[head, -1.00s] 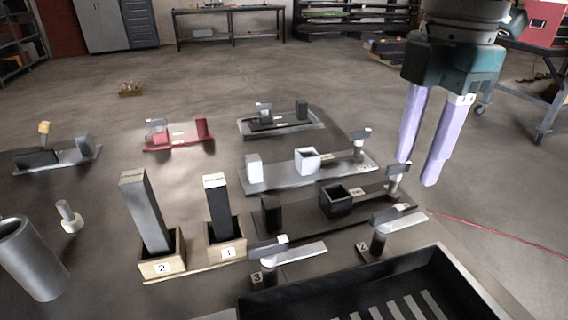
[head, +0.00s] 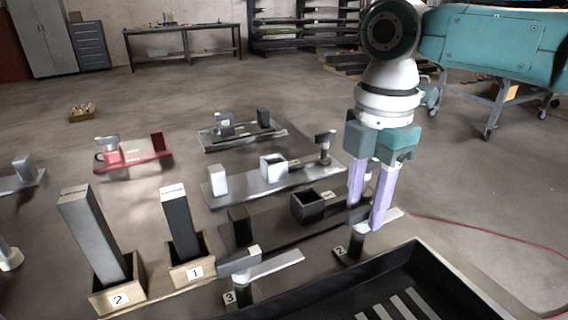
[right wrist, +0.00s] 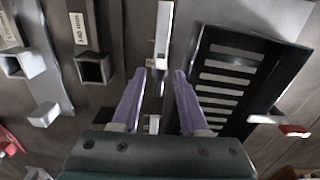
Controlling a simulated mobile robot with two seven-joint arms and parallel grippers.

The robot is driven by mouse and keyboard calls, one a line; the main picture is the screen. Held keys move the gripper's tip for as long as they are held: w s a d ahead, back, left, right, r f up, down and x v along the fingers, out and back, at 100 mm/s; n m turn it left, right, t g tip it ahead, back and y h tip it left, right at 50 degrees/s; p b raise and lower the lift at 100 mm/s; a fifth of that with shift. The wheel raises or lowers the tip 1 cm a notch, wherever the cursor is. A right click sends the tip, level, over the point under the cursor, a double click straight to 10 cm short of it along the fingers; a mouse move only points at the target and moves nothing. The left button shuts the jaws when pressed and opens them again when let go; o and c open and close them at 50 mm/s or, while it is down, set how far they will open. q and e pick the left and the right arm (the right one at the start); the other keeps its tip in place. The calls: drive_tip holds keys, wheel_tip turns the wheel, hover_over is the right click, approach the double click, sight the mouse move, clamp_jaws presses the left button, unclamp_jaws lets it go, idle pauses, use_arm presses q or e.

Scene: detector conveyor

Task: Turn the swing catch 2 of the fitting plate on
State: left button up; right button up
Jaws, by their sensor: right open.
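Swing catch 2 is a dark post (head: 349,246) with a "2" label at its foot and a flat lever on top, whose pale end (head: 393,214) points right and back. In the right wrist view its pale and dark lever (right wrist: 163,35) lies between and beyond the fingertips. My right gripper (head: 364,217) points down at the lever with its lilac fingers apart. It also shows open in the right wrist view (right wrist: 160,74). The fingers partly hide the lever, and I cannot tell whether they touch it. My left gripper is not in view.
Swing catch 3, with its pale lever (head: 276,264), stands to the left. A black slotted tray (head: 330,284) lies in front. A plate with a black open box (head: 308,206) is behind left, and two wooden sockets (head: 117,296) hold tall blocks. Floor to the right is mostly clear.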

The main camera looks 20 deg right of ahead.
clamp_jaws()
idle(0.3)
idle(1.1)
